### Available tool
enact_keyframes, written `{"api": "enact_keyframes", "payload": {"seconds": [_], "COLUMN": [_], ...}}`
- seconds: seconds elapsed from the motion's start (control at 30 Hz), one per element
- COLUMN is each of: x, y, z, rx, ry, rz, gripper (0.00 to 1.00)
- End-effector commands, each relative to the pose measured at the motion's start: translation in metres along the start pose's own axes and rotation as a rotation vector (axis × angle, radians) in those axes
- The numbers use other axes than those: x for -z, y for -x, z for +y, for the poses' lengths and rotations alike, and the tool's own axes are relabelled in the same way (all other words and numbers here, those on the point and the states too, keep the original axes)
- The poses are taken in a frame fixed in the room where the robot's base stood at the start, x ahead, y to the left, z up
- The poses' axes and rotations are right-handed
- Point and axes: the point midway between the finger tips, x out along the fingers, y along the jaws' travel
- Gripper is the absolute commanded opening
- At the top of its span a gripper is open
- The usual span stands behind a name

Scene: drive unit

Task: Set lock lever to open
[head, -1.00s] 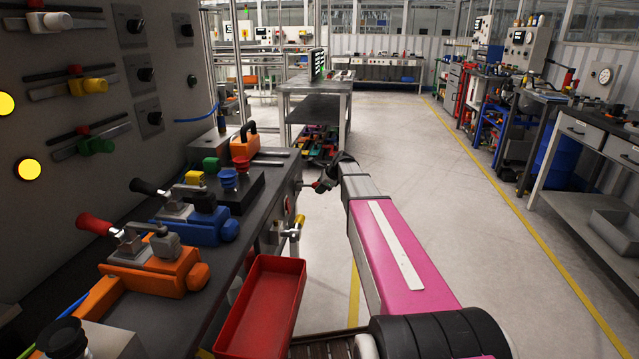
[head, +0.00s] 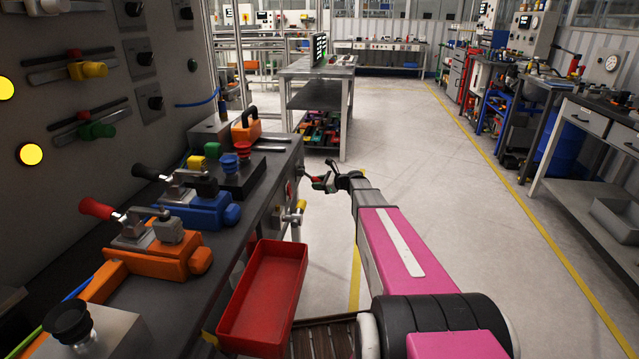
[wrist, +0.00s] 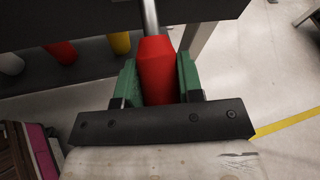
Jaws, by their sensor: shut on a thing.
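A red handle (wrist: 158,72) on a thin metal rod (wrist: 150,18) is seen close up in the wrist view. I take it to be the lock lever. My gripper (head: 322,183) is at the right end of the bench front in the head view, where it is small and partly hidden by my own arm. In the wrist view its two green fingers stand on both sides of the red handle and are shut on it. The rod runs up toward the dark bench edge; its pivot is hidden.
The bench (head: 232,231) carries an orange clamp (head: 150,258) and a blue clamp (head: 205,212). A red tray (head: 264,292) is at its front. Red (wrist: 62,52) and yellow (wrist: 118,43) handles are left of the held one. The floor to the right is clear.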

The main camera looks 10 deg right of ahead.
Motion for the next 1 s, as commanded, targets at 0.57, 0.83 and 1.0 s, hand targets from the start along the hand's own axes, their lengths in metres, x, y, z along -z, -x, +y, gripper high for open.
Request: {"api": "enact_keyframes", "payload": {"seconds": [0.57,0.83,1.0], "x": [0.001,0.001,0.001], "y": [-0.002,-0.001,0.009], "z": [0.001,0.001,0.001], "rx": [0.001,0.002,0.003], "ry": [-0.011,-0.006,-0.006], "rz": [-0.015,-0.015,-0.014], "gripper": [0.57,0.6,0.6]}}
